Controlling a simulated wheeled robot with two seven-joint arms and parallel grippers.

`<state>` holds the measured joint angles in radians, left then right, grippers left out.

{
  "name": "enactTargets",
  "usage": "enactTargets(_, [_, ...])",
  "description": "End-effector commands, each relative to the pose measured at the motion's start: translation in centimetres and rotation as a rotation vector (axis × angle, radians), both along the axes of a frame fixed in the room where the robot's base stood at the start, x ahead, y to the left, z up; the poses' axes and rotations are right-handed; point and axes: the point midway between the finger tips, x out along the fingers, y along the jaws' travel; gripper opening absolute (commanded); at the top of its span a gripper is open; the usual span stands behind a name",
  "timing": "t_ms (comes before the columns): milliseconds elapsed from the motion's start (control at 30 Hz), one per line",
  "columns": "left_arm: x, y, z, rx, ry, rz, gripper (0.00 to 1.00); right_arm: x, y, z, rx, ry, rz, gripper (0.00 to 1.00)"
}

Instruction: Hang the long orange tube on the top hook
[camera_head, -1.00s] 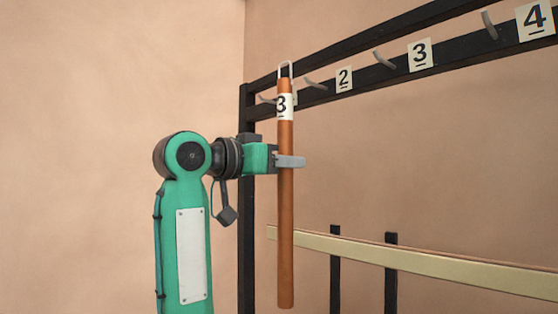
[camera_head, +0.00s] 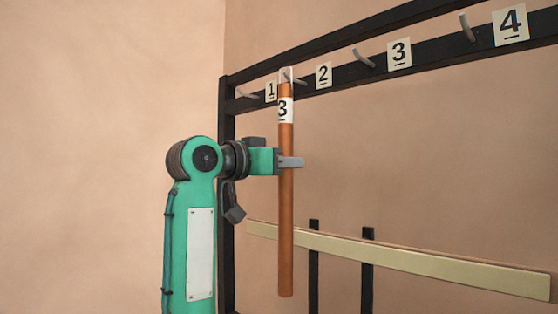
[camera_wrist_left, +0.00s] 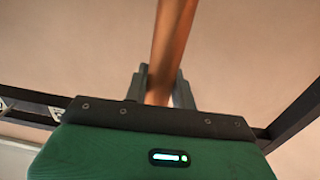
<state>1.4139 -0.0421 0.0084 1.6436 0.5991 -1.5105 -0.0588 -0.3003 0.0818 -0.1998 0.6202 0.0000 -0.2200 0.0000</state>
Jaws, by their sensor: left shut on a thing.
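The long orange tube (camera_head: 286,215) hangs upright in the head view, with a white label "3" and a pale wire loop (camera_head: 286,73) at its top. My left gripper (camera_head: 291,163) is shut on its upper half. The wrist view shows the tube (camera_wrist_left: 171,45) between the fingers (camera_wrist_left: 160,88). The loop overlaps the hook (camera_head: 298,81) left of label 2 in the picture; I cannot tell whether the hook passes through it. Other hooks are by label 1 (camera_head: 247,95), label 3 (camera_head: 363,60) and label 4 (camera_head: 467,27). My right gripper is out of view.
The hooks sit on a black rail (camera_head: 440,61) of a dark frame with a left post (camera_head: 226,180). Number plates 1 (camera_head: 271,92), 2 (camera_head: 323,75), 3 (camera_head: 399,53) and 4 (camera_head: 510,24) mark it. A cream bar (camera_head: 420,264) crosses lower down. The wall behind is bare.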

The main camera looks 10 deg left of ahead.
Motion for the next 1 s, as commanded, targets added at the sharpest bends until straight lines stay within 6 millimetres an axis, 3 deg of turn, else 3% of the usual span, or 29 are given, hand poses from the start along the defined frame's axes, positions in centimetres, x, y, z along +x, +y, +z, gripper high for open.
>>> enactTargets(500, [2.0,-1.4,-0.7,0.0,-0.003,0.0,0.0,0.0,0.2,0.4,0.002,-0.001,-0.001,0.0])
enactTargets(1000, [2.3,-1.5,-1.1,-0.001,-0.004,0.0,0.0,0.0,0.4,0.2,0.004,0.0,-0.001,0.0])
